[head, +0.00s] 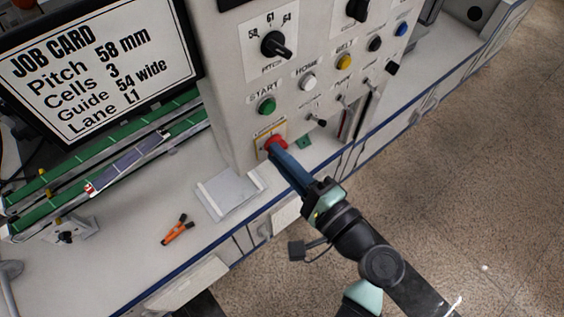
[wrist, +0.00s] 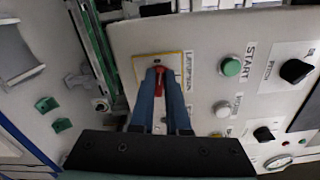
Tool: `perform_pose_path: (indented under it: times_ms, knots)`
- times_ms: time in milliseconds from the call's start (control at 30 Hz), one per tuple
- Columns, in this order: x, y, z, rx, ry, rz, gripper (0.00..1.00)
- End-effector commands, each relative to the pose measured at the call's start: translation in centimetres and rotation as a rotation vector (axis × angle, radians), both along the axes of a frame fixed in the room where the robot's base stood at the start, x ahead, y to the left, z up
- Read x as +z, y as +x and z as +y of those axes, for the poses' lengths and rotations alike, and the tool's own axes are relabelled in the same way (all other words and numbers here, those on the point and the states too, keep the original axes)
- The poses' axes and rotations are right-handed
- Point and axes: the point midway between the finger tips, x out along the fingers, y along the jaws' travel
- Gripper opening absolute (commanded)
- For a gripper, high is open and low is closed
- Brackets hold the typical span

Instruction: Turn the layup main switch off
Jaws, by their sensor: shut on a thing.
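The layup main switch is a red handle (head: 276,143) on a yellow-edged plate (head: 258,140) low on the panel's front face. Its label is partly hidden in the head view. In the wrist view the red handle (wrist: 159,80) sits between the blue fingers. My gripper (head: 280,153) reaches the switch from the lower right. Its fingers (wrist: 160,76) are closed on the red handle. The exact angle of the handle is hard to tell, as the fingers cover much of it.
Above the switch are a green START button (head: 267,105), a white HOME button (head: 308,82), a yellow BELT button (head: 344,62) and a black pitch knob (head: 275,44). A job card screen (head: 95,65) stands left. An orange clamp-like tool (head: 177,229) and a grey tray (head: 229,192) lie on the bench.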

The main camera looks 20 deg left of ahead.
Motion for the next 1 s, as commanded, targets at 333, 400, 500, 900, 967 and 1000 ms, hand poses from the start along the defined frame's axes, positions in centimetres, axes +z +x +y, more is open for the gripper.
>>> perform_pose_path:
  times_ms: [333,400,500,900,967,1000]
  knots:
    - [-0.47,-0.01,-0.04,-0.001,-0.1,-0.147,0.0]
    - [-0.43,-0.02,-0.03,-0.001,-0.11,-0.161,0.0]
    - [-0.37,-0.01,-0.03,0.0,-0.119,-0.176,0.0]
    - [-0.3,-0.02,-0.02,0.0,-0.126,-0.186,0.0]
    - [-0.3,-0.02,-0.02,-0.001,-0.126,-0.186,0.0]
    - [-0.3,-0.02,-0.02,-0.001,-0.126,-0.186,0.17]
